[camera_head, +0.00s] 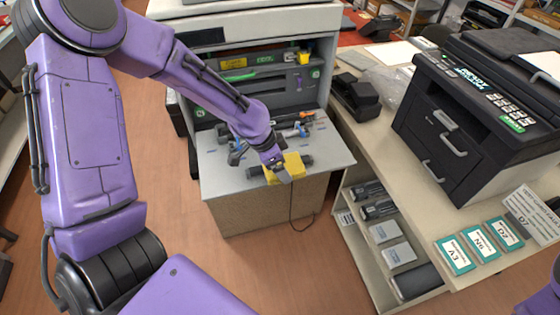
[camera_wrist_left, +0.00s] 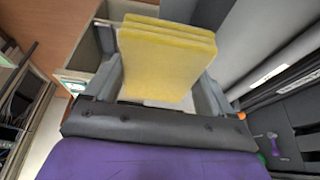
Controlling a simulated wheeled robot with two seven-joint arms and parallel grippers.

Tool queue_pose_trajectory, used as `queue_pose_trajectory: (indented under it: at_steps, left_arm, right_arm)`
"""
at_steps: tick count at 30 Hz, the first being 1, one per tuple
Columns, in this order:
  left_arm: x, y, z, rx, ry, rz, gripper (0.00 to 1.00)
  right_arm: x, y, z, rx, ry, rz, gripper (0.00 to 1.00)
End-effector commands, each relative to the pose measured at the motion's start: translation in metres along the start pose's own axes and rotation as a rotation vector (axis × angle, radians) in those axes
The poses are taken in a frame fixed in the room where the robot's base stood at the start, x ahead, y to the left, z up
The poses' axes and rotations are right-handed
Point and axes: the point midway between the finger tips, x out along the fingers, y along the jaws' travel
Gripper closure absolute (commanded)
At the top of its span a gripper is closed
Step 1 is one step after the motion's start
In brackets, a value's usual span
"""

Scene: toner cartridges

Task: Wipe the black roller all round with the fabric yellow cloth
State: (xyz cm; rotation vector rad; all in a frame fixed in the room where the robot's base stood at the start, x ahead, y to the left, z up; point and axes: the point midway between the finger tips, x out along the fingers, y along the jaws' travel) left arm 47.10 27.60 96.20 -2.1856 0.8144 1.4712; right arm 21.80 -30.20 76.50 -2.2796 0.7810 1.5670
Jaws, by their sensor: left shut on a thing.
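The folded yellow cloth (camera_head: 295,166) is held in my left gripper (camera_head: 279,169) over the front part of the grey open shelf of the printer. The cloth also shows in the left wrist view (camera_wrist_left: 165,62), as layered yellow folds between the two grey fingers of my left gripper (camera_wrist_left: 160,98). The black roller (camera_head: 307,160) lies across the shelf at the cloth. Its dark ends show on both sides of the cloth, and its middle is hidden. I cannot tell whether cloth and roller touch. My right gripper is out of view.
The grey shelf (camera_head: 225,185) juts from the open printer (camera_head: 250,22), with blue and grey parts (camera_head: 290,133) behind the roller. On the right, a table holds a black printer (camera_head: 480,110) and labelled cards (camera_head: 458,255). Below it is a shelf with boxes (camera_head: 392,243).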

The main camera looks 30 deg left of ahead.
Motion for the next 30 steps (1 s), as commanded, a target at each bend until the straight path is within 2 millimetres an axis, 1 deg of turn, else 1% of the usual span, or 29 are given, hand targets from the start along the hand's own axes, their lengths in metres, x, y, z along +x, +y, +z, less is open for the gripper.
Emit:
queue_pose_trajectory:
  at_steps: [2, 5, 18, 24, 30]
  left_arm:
    - [0.001, 0.000, 0.001, -0.001, -0.002, 0.001, 0.40]
    - [-0.005, 0.000, -0.001, -0.001, -0.002, 0.001, 0.40]
    - [-0.051, 0.000, -0.021, 0.000, 0.000, 0.000, 0.40]
    - [-0.066, 0.000, -0.027, 0.000, -0.001, 0.000, 0.40]
    - [-0.065, 0.000, -0.026, -0.001, -0.001, 0.000, 0.40]
  right_arm:
    - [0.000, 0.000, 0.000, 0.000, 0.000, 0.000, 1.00]
    - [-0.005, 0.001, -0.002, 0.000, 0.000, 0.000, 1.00]
    - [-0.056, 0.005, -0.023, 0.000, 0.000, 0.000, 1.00]
    - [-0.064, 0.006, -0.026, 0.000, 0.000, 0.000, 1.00]
    - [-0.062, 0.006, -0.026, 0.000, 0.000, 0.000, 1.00]
